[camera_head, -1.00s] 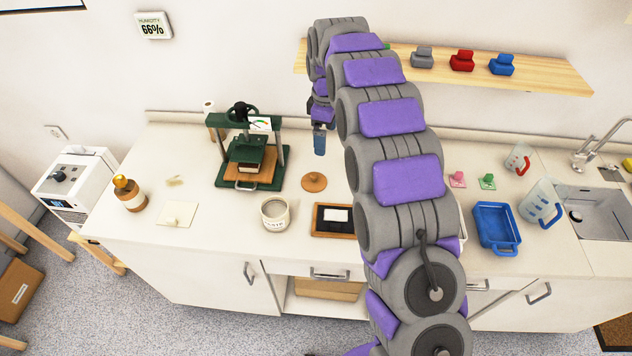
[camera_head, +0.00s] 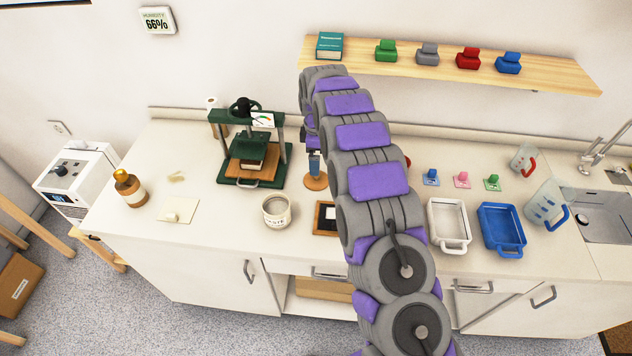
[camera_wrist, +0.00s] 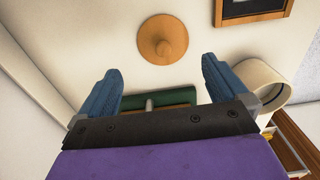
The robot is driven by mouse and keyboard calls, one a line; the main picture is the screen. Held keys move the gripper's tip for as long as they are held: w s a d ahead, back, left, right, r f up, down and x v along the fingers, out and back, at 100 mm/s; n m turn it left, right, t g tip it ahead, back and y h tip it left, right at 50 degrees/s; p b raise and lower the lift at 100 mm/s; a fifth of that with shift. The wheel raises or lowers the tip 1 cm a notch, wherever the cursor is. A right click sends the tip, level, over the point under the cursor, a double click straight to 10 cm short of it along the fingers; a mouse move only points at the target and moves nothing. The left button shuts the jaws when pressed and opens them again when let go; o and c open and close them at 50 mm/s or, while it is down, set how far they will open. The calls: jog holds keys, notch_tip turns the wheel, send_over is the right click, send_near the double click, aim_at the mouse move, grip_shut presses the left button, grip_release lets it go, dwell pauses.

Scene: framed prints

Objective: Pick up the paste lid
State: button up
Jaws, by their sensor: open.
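The paste lid (camera_wrist: 163,39) is a round tan wooden disc with a small knob, lying on the white counter. In the head view the lid (camera_head: 316,182) is partly covered by my gripper (camera_head: 314,163), which hangs above it. In the wrist view my gripper (camera_wrist: 160,85) is open and empty, and the lid lies beyond the gap between its blue fingers. The fingers are apart from the lid. The white paste jar (camera_head: 277,211) stands open to the lower left of the lid; part of a pale round jar (camera_wrist: 262,82) shows by the right finger.
A green press (camera_head: 250,160) stands left of the lid. A wood-framed dark panel (camera_head: 325,228) lies near the front, partly behind my arm. White (camera_head: 449,240) and blue (camera_head: 484,245) trays are at right. A shelf (camera_head: 450,62) runs above the counter.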

jog(key=f+b, duration=0.2)
jog(key=f, duration=0.6)
jog(key=shift+s+f, duration=0.1)
jog(key=shift+s, duration=0.1)
jog(key=c, duration=0.8)
